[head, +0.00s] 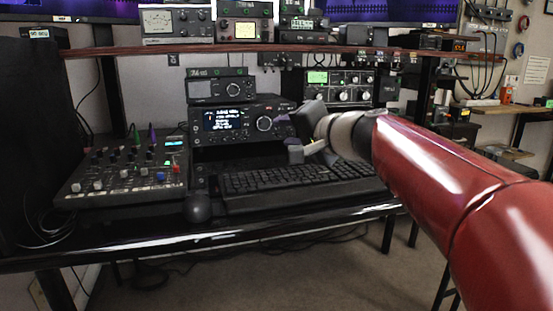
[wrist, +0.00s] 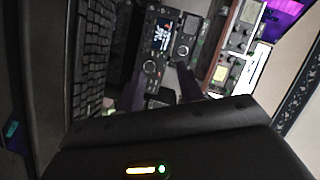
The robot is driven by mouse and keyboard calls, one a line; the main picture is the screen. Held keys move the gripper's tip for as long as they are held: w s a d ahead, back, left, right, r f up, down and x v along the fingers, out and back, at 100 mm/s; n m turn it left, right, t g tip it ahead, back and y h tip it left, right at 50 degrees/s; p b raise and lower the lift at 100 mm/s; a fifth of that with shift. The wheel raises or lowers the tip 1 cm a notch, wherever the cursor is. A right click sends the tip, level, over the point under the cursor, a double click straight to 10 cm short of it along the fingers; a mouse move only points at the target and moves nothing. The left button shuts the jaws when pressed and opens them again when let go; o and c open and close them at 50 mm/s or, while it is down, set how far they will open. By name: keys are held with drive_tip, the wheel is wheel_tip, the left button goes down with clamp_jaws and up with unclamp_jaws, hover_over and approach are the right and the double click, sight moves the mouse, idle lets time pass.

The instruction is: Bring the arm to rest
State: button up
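My red arm reaches in from the right in the head view. My gripper (head: 288,132) hangs in front of the radio with the lit blue-white display (head: 234,120), above the back of the keyboard (head: 275,181). The wrist view shows two dark fingers of the gripper (wrist: 160,88) standing apart with nothing seen between them. The radio (wrist: 153,50) lies beyond the fingers there, turned on its side. From the head view I cannot tell whether a finger touches anything. The gripper's body hides part of the equipment behind it.
A mixer (head: 125,178) stands left on the black desk (head: 130,235), with a mouse (head: 198,207) near its front edge. A shelf (head: 150,51) with meters runs above. Another radio (head: 345,88) stands behind the gripper. The floor (head: 300,270) in front is open.

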drive_tip(key=s+d+f+n+g+h+b, duration=0.2)
drive_tip(key=s+d+f+h+b, duration=0.15)
drive_tip(key=s+f, duration=0.75)
drive_tip(key=s+d+f+n+g+h+b, duration=0.25)
drive_tip(key=s+d+f, duration=0.4)
drive_tip(key=f, duration=0.75)
drive_tip(key=s+d+f+n+g+h+b, duration=0.1)
drive_tip(key=s+d+f+g+h+b, duration=0.2)
drive_tip(key=s+f, duration=0.85)
wheel_tip(320, 180, up, 12)
drive_tip(key=p, duration=1.3)
drive_tip(key=shift+w+a+r, duration=0.2)
drive_tip(key=shift+w+a, duration=0.05)
drive_tip(key=shift+w, duration=0.2)
